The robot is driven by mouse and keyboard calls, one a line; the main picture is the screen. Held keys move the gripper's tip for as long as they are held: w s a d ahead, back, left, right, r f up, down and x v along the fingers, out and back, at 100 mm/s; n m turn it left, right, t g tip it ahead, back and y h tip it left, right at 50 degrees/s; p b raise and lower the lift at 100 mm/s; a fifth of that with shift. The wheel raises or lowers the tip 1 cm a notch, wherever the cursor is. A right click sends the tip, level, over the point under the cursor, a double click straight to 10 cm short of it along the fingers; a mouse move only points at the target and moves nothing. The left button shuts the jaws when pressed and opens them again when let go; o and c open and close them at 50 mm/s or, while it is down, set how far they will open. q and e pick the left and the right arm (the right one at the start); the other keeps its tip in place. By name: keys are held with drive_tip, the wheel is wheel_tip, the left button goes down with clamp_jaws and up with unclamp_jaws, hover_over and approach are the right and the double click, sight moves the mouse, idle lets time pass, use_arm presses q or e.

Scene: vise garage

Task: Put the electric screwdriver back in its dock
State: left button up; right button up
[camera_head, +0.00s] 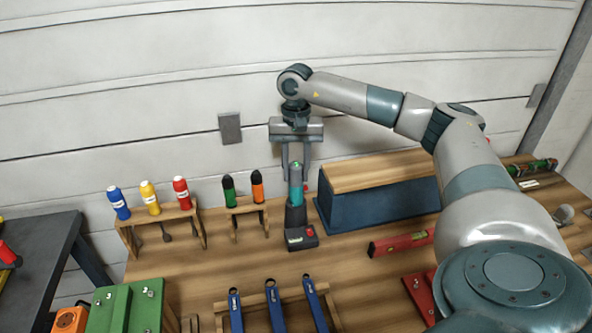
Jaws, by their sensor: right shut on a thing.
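The electric screwdriver (296,188), teal with a green top, stands upright at the back middle of the workbench. My right gripper (295,178) reaches down over it from above, one finger on each side, and is shut on it. My left gripper is not in view.
A wooden rack with blue, yellow and red screwdrivers (152,205) and a smaller rack with green and orange ones (243,198) stand left. A blue toolbox (385,200) stands right, near a red level (400,243). Blue wrenches (274,305) lie in front.

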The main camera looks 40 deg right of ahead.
drive_tip(key=shift+f+b, duration=0.35)
idle(0.3)
drive_tip(key=o, duration=1)
drive_tip(key=shift+d, duration=0.1)
drive_tip(key=o, duration=0.5)
drive_tip(key=shift+f, duration=0.1)
drive_tip(key=shift+r+p, duration=0.45)
drive_tip(key=shift+r, duration=0.45)
drive_tip(key=shift+r+p, duration=0.6)
drive_tip(key=shift+r, duration=0.4)
drive_tip(key=shift+r+p, duration=0.95)
drive_tip(key=shift+r, duration=0.8)
